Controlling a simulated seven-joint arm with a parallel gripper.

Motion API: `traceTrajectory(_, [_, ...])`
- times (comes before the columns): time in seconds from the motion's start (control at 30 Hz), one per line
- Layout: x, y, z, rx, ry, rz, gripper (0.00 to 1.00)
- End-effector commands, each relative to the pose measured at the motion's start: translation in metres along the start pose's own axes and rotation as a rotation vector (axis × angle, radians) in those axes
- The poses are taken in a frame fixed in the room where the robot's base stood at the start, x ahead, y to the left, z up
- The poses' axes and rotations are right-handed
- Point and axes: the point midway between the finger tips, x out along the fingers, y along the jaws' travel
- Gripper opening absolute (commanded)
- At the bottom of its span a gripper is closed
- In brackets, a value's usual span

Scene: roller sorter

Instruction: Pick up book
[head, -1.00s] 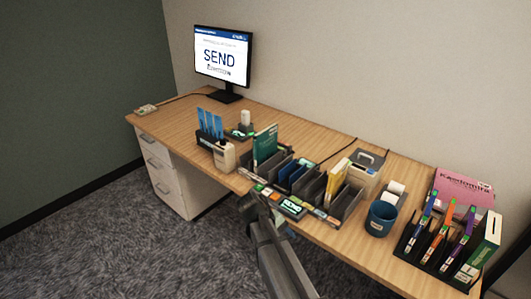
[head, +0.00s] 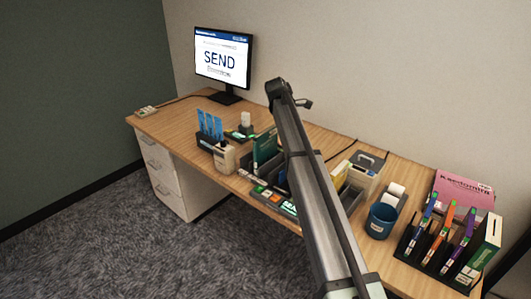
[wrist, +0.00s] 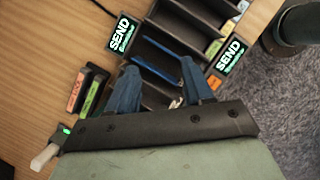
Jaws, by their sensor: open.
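Which book the task means is not clear. In the head view a green book (head: 265,147) stands in the dark slotted sorter (head: 262,197), and a cream book (head: 340,171) stands further right, partly behind my arm. A pink book (head: 463,190) and a green-and-white book (head: 484,246) are at the right end of the desk. In the wrist view my gripper (wrist: 160,72) is open, its two blue fingers apart over the sorter slots (wrist: 190,38). A blue flat item (wrist: 160,62) lies in a slot between and beyond the fingertips. I see nothing held. My gripper's fingers cannot be made out in the head view.
A monitor (head: 222,60) stands at the back left. A blue holder group (head: 210,125), a blue cup (head: 382,218) and a dark rack (head: 440,252) with colored files crowd the desk. Bare desktop (head: 180,105) shows at the left. Lit SEND signs (wrist: 120,35) flank the slots.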

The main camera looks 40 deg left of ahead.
Motion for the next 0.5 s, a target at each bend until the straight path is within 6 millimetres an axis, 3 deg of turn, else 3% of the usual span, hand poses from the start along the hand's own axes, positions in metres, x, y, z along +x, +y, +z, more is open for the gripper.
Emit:
traceTrajectory(0.03, [-0.016, 0.025, 0.019, -0.061, 0.014, -0.002, 0.51])
traceTrajectory(0.1, [-0.033, 0.044, 0.039, -0.166, 0.037, -0.005, 0.51])
traceTrajectory(0.2, [-0.055, 0.066, 0.048, -0.329, 0.089, 0.007, 0.51])
traceTrajectory(0.27, [-0.067, 0.074, 0.036, -0.436, 0.134, 0.028, 0.51])
traceTrajectory(0.4, [-0.09, 0.083, -0.023, -0.672, 0.249, 0.103, 0.51])
traceTrajectory(0.5, [-0.1, 0.084, -0.054, -0.779, 0.307, 0.146, 0.51])
